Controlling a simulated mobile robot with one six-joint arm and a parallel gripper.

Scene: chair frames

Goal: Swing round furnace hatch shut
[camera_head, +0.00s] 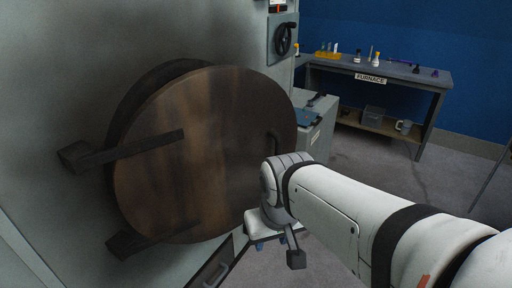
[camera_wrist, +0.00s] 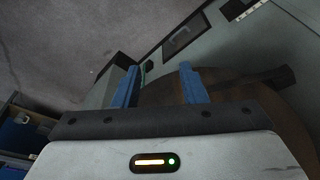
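The round furnace hatch (camera_head: 200,150) is a brown, scorched-looking disc on the grey furnace front in the head view. Two dark hinge arms (camera_head: 135,150) hold it at the left, and a dark bar handle (camera_head: 275,145) stands near its right edge. A dark rim shows behind its upper left edge; I cannot tell how wide the gap is. My gripper (camera_head: 270,244) is low, by the hatch's lower right edge, partly hidden by my wrist. In the wrist view, my gripper's blue fingers (camera_wrist: 160,85) are apart and empty, with the hatch (camera_wrist: 240,94) beyond them.
A grey cabinet (camera_head: 318,125) stands right of the hatch. A workbench (camera_head: 405,75) marked FURNACE, with bottles and tools, is against the blue wall. A handwheel (camera_head: 285,39) is on the furnace's upper right. Grey floor (camera_head: 375,155) is open between bench and arm.

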